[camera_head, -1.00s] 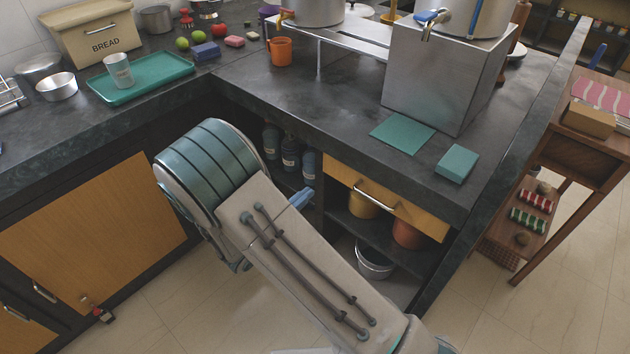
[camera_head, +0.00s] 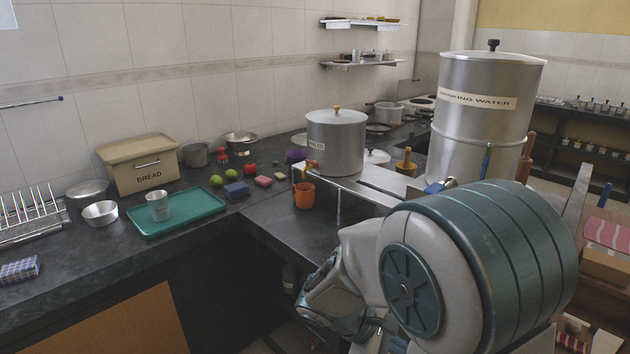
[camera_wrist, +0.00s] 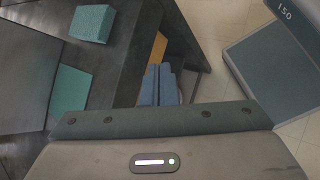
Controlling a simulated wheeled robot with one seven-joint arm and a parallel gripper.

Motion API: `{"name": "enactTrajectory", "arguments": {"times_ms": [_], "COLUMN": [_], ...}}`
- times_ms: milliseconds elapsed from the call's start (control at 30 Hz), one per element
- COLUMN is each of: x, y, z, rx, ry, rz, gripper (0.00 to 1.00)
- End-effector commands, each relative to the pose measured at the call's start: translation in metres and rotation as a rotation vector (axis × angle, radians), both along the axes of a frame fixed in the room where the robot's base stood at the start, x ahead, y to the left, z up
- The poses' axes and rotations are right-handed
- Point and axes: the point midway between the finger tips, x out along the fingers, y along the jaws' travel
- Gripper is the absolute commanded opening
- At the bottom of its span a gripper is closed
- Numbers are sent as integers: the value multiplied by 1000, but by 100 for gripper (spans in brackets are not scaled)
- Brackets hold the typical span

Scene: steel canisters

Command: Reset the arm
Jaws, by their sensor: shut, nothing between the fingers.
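My gripper shows in the wrist view as two blue fingers (camera_wrist: 160,84) side by side, shut and empty. Beyond them in that view are the dark counter's edge and a strip of the orange-yellow drawer front (camera_wrist: 158,48). In the head view my arm is folded up large at the lower right, in front of the counter. My gripper's fingers cannot be made out there.
The wrist view shows a teal block (camera_wrist: 92,23) and a teal mat (camera_wrist: 69,90) on the counter.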

Motion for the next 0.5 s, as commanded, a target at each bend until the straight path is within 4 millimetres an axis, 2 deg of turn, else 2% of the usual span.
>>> {"name": "enactTrajectory", "arguments": {"times_ms": [33, 300, 500], "x": [-11, -55, -77], "y": [-6, -8, 1], "z": [20, 77, 122], "rx": [68, 417, 656], "ry": [-39, -258, -450], "rz": [-75, -434, -673], "gripper": [0, 0, 0]}}
